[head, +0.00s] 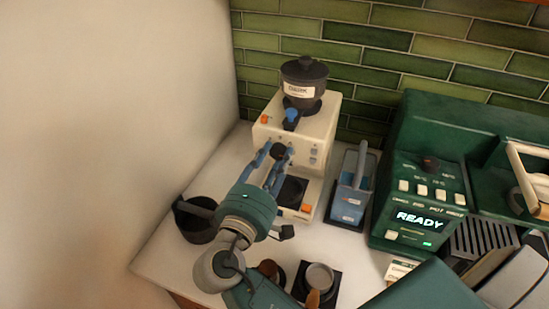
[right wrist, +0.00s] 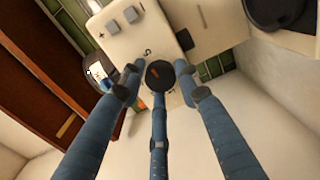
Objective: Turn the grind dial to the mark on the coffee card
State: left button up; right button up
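The cream grinder (head: 268,131) stands against the green tiled wall with a dark, labelled hopper on top. Its round dark grind dial (head: 279,151) is on the front; in the right wrist view the dial (right wrist: 160,75) shows an orange pointer. My right gripper (head: 276,157) reaches up to the dial. In the right wrist view its three blue fingers (right wrist: 160,80) stand spread around the dial, very close to it; contact is not clear. A small pale card (head: 399,270) lies at the green machine's foot, its writing unreadable. My left gripper is not visible.
A green coffee machine (head: 393,217) with a lit READY display stands to the right. A blue-grey container (head: 350,200) is between it and the grinder. A black bin (head: 195,228) is at the left. A tamper and a portafilter sit at the counter's front.

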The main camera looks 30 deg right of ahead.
jog(key=o, duration=0.3)
jog(key=shift+s+f, duration=0.1)
jog(key=shift+f, duration=0.05)
jog(key=shift+s+d, duration=0.1)
jog(key=shift+s, duration=0.05)
jog(key=shift+r, duration=0.2)
